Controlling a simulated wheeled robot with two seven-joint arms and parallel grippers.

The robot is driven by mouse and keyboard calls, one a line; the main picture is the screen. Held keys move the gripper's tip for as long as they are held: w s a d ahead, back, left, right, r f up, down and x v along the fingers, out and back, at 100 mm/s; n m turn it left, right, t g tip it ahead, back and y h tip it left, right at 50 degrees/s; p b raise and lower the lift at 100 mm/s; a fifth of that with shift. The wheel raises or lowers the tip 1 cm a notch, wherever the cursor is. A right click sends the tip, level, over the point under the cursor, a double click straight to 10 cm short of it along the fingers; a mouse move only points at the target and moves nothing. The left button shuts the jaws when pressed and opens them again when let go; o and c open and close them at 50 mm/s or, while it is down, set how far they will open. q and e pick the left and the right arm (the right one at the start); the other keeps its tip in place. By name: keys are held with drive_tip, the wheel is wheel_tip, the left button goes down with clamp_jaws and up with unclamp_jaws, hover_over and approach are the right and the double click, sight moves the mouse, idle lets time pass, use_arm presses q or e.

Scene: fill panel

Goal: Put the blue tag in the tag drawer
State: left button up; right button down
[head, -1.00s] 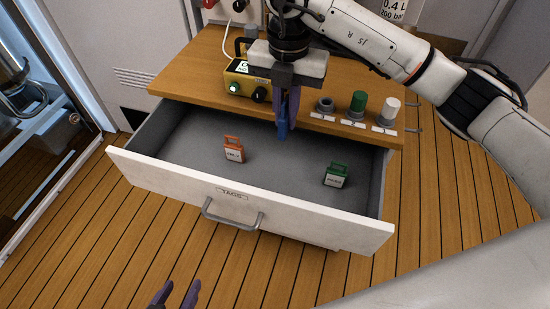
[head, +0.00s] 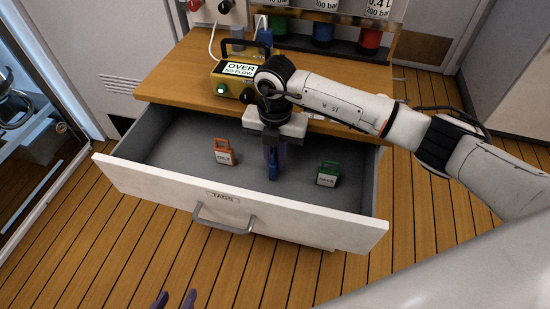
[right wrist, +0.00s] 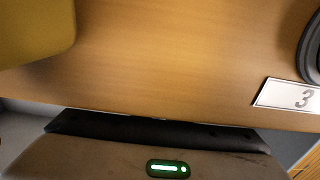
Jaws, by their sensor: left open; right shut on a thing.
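The blue tag (head: 273,172) is in my right gripper (head: 275,160), which is shut on it and points down into the open tag drawer (head: 222,197). The tag is between the orange tag and the green tag; I cannot tell whether it touches the drawer floor. The drawer front reads TAGS and has a grey handle (head: 224,218). My left gripper (head: 175,300) is open and empty at the bottom edge of the head view, in front of the drawer. The right wrist view shows the wooden top and part of my gripper body, not the tag.
An orange tag (head: 224,151) and a green tag (head: 327,174) stand in the drawer. On the wooden top (head: 180,77) is a yellow box (head: 236,78) reading OVER NO FLOW. Several coloured cylinders stand at the back. The drawer's left part is clear.

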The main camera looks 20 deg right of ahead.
drive_tip(key=c, duration=2.2)
unclamp_jaws()
drive_tip(key=shift+f, duration=0.15)
drive_tip(key=o, duration=0.4)
drive_tip(key=shift+o, duration=0.2)
wheel_tip(320, 180, up, 12)
drive_tip(key=shift+r+p, duration=0.2)
drive_tip(key=shift+p, duration=0.25)
